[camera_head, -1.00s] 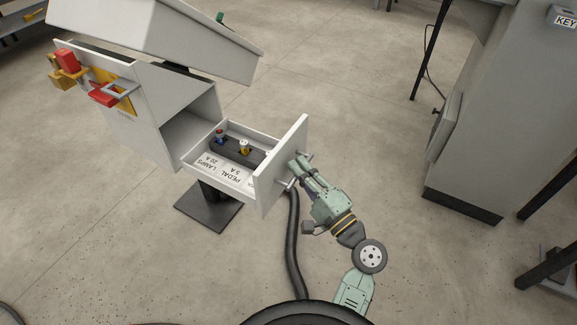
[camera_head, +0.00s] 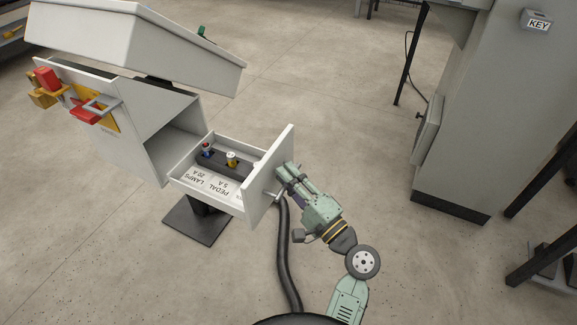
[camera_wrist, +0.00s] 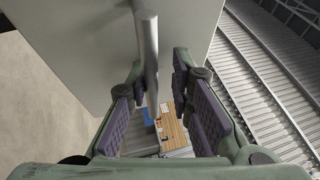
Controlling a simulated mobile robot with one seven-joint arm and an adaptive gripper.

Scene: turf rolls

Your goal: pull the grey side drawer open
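The grey side drawer (camera_head: 258,199) stands pulled out from the right side of the pale grey cabinet (camera_head: 150,130). Inside it I see a dark strip with a blue-and-red piece and a yellow piece, and labels reading PEDAL LAMPS. My gripper (camera_head: 281,173) is at the outer face of the drawer front, by its bar handle (camera_head: 275,197). In the wrist view the handle (camera_wrist: 149,55) runs between the two fingers (camera_wrist: 160,75). The fingers are apart, with a clear gap on the right side; I cannot tell whether the left finger touches the bar.
A sloped lid (camera_head: 140,45) tops the cabinet, with a red handle (camera_head: 84,113) on its left front. A dark hose (camera_head: 284,255) hangs below the drawer front. A tall grey cabinet (camera_head: 470,110) with a KEY label stands at right. Open floor lies between.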

